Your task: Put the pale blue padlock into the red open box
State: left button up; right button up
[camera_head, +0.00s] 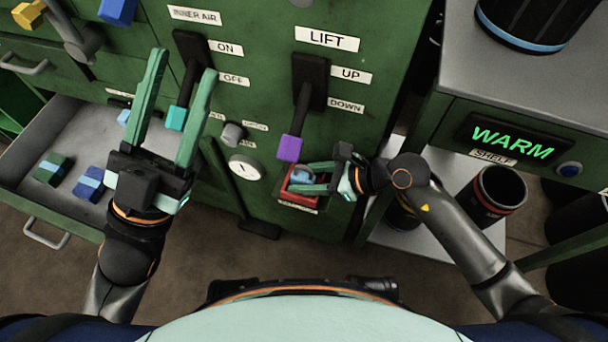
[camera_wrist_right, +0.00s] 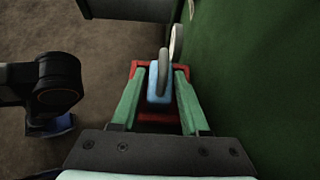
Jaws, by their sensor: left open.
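The pale blue padlock (camera_head: 300,175) is between the green fingers of my right gripper (camera_head: 296,177), which is closed about its sides. The right wrist view shows the padlock (camera_wrist_right: 158,90) with its grey shackle, over the red open box (camera_wrist_right: 155,118). In the head view the red box (camera_head: 300,202) is on the front of the green cabinet, partly hidden by the gripper. I cannot tell whether the padlock touches the box floor. My left gripper (camera_head: 184,62) is open and empty, raised in front of the cabinet beside the drawer.
An open grey drawer (camera_head: 22,165) at left holds a green block (camera_head: 53,168) and a blue block (camera_head: 92,182). A WARM shelf unit (camera_head: 515,143) stands at right.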

jog(key=shift+d+r, duration=0.1)
jog(key=shift+r, duration=0.15)
jog(key=p+v, duration=0.3)
jog(key=v, duration=0.7)
jog(key=s+a+r+m+t+y, duration=0.1)
jog(key=s+a+r+m+y, duration=0.3)
jog(key=r, duration=0.5)
jog(key=s+a+r+m+t+y, duration=0.1)
jog(key=s+r+m+y, duration=0.2)
jog(key=r+m+y, duration=0.5)
jog(key=d+r+m+t+h, duration=0.2)
jog(key=d+r+m+t, duration=0.1)
jog(key=m, duration=0.5)
jog(key=w+d+r+m+t+h, duration=0.1)
jog(key=d+r+m+t+h, duration=0.2)
jog(key=r+m+t, duration=0.2)
jog(key=w+d+r+m+t+h, duration=0.1)
jog(key=r+m+t, duration=0.4)
jog(key=m, duration=0.8)
jog(key=d+t+h, duration=0.1)
jog(key=d+t, duration=0.1)
jog(key=t, duration=0.1)
jog(key=shift+d+t+h, duration=0.15)
jog(key=shift+t+h, duration=0.15)
jog(key=shift+t, duration=0.1)
